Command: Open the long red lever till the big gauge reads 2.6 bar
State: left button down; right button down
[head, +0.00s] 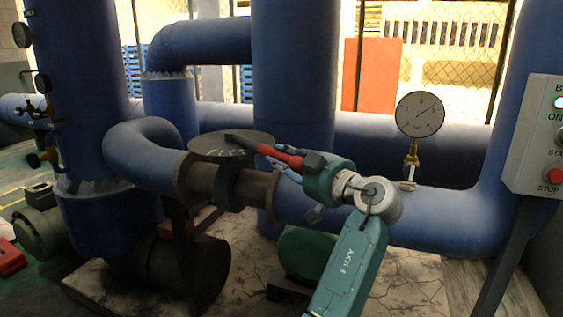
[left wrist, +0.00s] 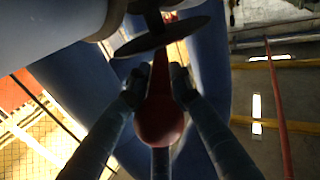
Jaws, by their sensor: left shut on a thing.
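The long red lever (head: 281,156) sticks out to the right from a dark round plate (head: 230,144) on top of a valve (head: 228,184) in the blue pipe. My left gripper (head: 291,164) is shut on the lever near its outer end. In the left wrist view, the lever's rounded red end (left wrist: 160,122) lies between the fingers of my left gripper (left wrist: 158,84). The big gauge (head: 420,114) stands on a brass stem on the pipe at right. Its needle points up and right; its numbers are too small to read. My right gripper is not in view.
A control box (head: 534,135) with a green light and a red stop button (head: 554,176) stands at the right edge. Blue pipes (head: 293,70) surround the valve. Small gauges (head: 22,35) are at far left. A green motor (head: 307,255) sits below the lever.

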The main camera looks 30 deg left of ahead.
pick_arm(q)
jog(key=c, duration=1.5)
grip_release()
jog(key=shift+s+a+r, duration=0.1)
jog(key=shift+s+r, duration=0.05)
jog(key=shift+s, duration=0.05)
jog(key=shift+c, duration=0.2)
jog(key=shift+r, duration=0.1)
notch_tip(320, 180, up, 10)
jog(key=shift+f, duration=0.1)
